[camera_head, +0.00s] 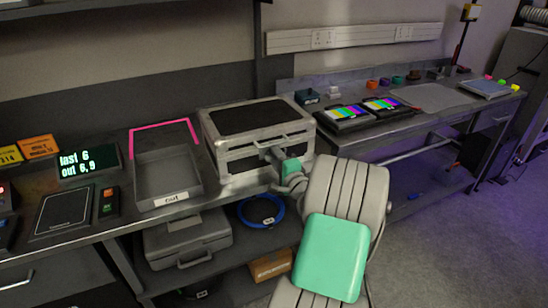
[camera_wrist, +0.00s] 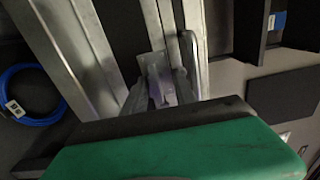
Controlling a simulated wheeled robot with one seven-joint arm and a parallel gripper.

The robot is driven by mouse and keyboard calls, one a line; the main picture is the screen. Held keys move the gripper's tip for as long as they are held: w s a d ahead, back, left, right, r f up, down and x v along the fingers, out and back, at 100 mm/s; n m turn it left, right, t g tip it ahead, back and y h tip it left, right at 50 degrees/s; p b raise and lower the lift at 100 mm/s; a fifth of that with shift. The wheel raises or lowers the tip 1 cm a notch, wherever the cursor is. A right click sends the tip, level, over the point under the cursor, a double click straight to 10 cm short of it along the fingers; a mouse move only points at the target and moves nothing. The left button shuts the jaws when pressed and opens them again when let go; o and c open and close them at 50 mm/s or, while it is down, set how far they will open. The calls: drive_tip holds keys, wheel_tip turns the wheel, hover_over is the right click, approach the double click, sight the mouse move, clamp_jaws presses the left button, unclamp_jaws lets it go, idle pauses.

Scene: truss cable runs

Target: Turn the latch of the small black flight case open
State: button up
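The small black flight case (camera_head: 238,160) stands on the bench in the head view, with black panels, silver edges and a closed lid. My gripper (camera_head: 268,150) reaches its front face, near the right part of the lid seam. In the wrist view, the case's metal edging (camera_wrist: 75,55) runs across the left half. A small grey metal latch piece (camera_wrist: 157,68) shows between the fingertips of my gripper (camera_wrist: 160,92), one finger on each side. Whether the fingers press on the latch is not clear. In the head view my gripper hides the latch.
An open grey tray (camera_head: 168,180) labelled "out" stands left of the case. A grey case (camera_head: 188,240) and a blue cable coil (camera_head: 261,211) lie on the shelf below. Two colour-bar monitors (camera_head: 345,115) stand to the right. Open floor (camera_head: 455,230) lies at right.

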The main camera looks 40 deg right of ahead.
drive_tip(key=shift+s+f, duration=0.1)
drive_tip(key=shift+f, duration=0.05)
idle(0.3)
drive_tip(key=shift+s+a+f, duration=0.1)
drive_tip(key=shift+s, duration=0.3)
drive_tip(key=b+v, duration=0.1)
drive_tip(key=v, duration=0.6)
drive_tip(key=shift+a, duration=0.1)
